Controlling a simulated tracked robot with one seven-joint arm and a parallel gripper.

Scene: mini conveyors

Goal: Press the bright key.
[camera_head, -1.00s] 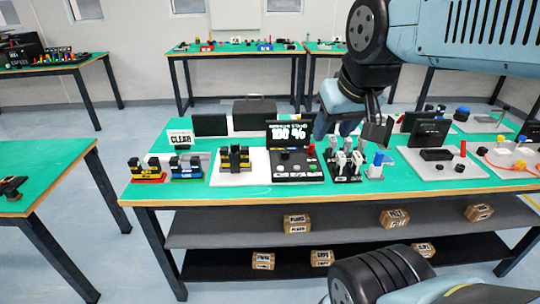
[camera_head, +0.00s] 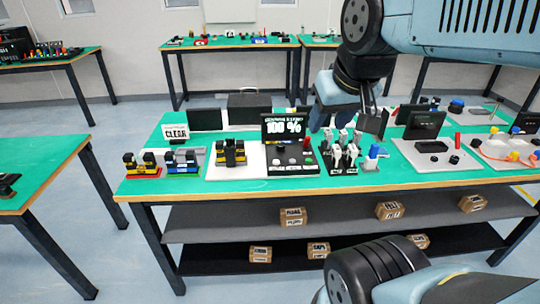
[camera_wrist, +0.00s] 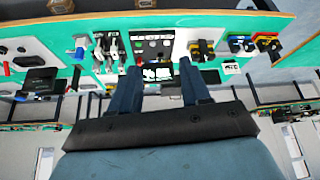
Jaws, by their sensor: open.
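I cannot tell for sure which key is the bright one. The same panel shows upside down in the wrist view (camera_wrist: 152,38), beyond the fingertips. My gripper (camera_head: 371,110) is open and empty above the table, to the right of the screen and apart from the panel. Its two fingers (camera_wrist: 158,68) stand spread in the wrist view.
White-topped switches (camera_head: 343,152) stand just right of the panel. A black and yellow block (camera_head: 231,153) on a white board is to its left, beside blue and red-yellow pieces. Another dark screen (camera_head: 424,123) stands at right. Boxes (camera_head: 293,217) lie on the shelves below.

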